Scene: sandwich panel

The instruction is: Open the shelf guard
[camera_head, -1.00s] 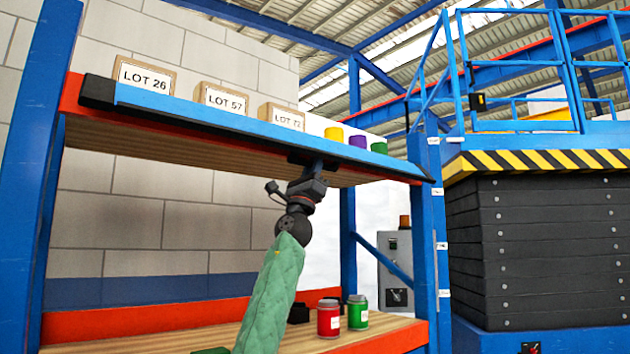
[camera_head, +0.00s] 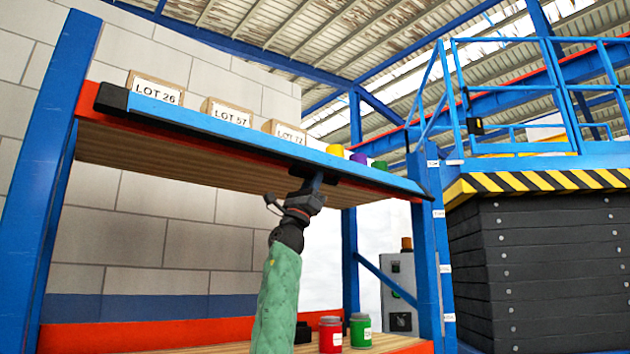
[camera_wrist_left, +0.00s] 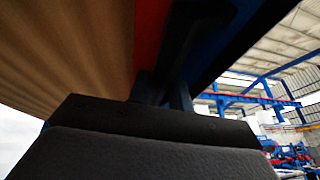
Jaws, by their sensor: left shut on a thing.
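The shelf guard (camera_head: 240,133) is a long blue bar with black ends along the front edge of the upper shelf. A black strip runs beneath it. My left gripper (camera_head: 314,183) reaches up from below, its arm in a green sleeve, and is shut on the guard's lower edge near the middle. The fingers also show close up in the left wrist view (camera_wrist_left: 166,88), against the dark underside of the guard. The exact grip point is dark and partly hidden. My right gripper is not in view.
Boxes labelled LOT 26 (camera_head: 155,90), LOT 57 (camera_head: 229,112) and LOT 72 stand behind the guard, with coloured jars to their right. A red jar (camera_head: 330,335) and a green jar (camera_head: 361,330) stand on the lower shelf. A blue upright (camera_head: 428,260) bounds the right side.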

